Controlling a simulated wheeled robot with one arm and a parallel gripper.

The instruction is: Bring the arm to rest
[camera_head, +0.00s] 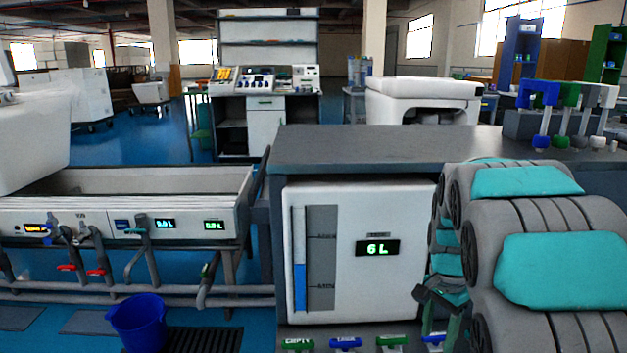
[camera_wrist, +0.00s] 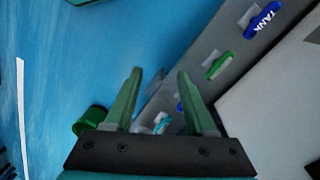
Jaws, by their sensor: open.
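My gripper (camera_wrist: 160,72) is open in the wrist view. Its two green fingers stand apart with nothing held between them. It points down over the blue floor and the edge of a grey panel. In the head view my grey arm with teal pads (camera_head: 560,270) fills the lower right and is bent close to the camera. Dark and green parts at the arm's lower left look like the wrist and gripper (camera_head: 440,300), just right of the white tank; the fingertips are not clear there.
The white tank (camera_head: 345,260) reads 6 L under a dark counter (camera_head: 350,148). Green and blue handles (camera_head: 345,343) line its base; a blue TANK handle (camera_wrist: 262,20) and a green one (camera_wrist: 218,66) lie near my fingers. A trough (camera_head: 120,185) and blue bucket (camera_head: 140,325) stand left.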

